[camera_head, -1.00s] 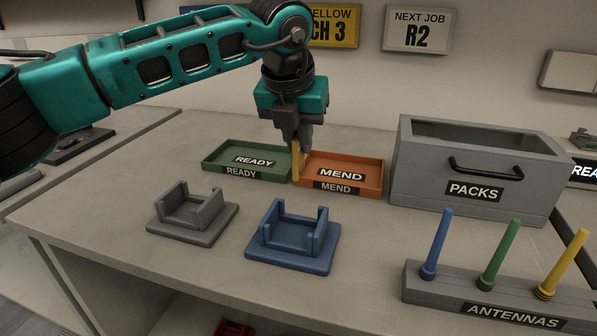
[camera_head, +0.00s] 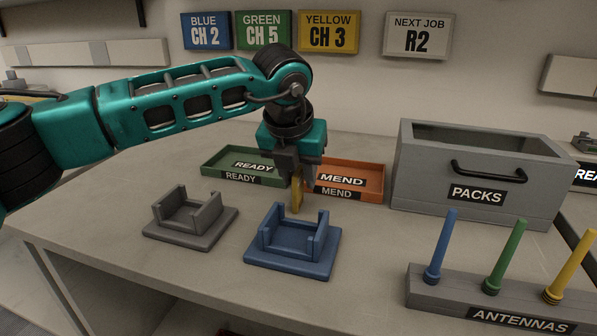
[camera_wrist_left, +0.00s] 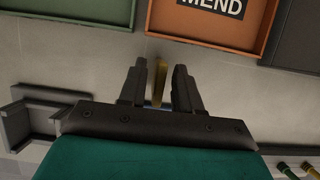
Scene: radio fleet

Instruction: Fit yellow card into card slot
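My left gripper (camera_head: 297,178) points down above the counter, just behind the blue cradle (camera_head: 290,262). It is shut on the yellow card (camera_head: 297,198), which hangs upright below the fingers. In the left wrist view the yellow card (camera_wrist_left: 159,80) shows nearly edge-on between the two fingers (camera_wrist_left: 158,88). The card is apart from the cradle. I cannot make out a card slot in either view. My right gripper is not in view.
A grey cradle (camera_head: 190,228) stands left of the blue one. Behind are a green READY tray (camera_head: 213,160) and an orange MEND tray (camera_head: 377,180). A grey PACKS box (camera_head: 535,200) and an ANTENNAS rack (camera_head: 430,288) stand right. The counter's left part is clear.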

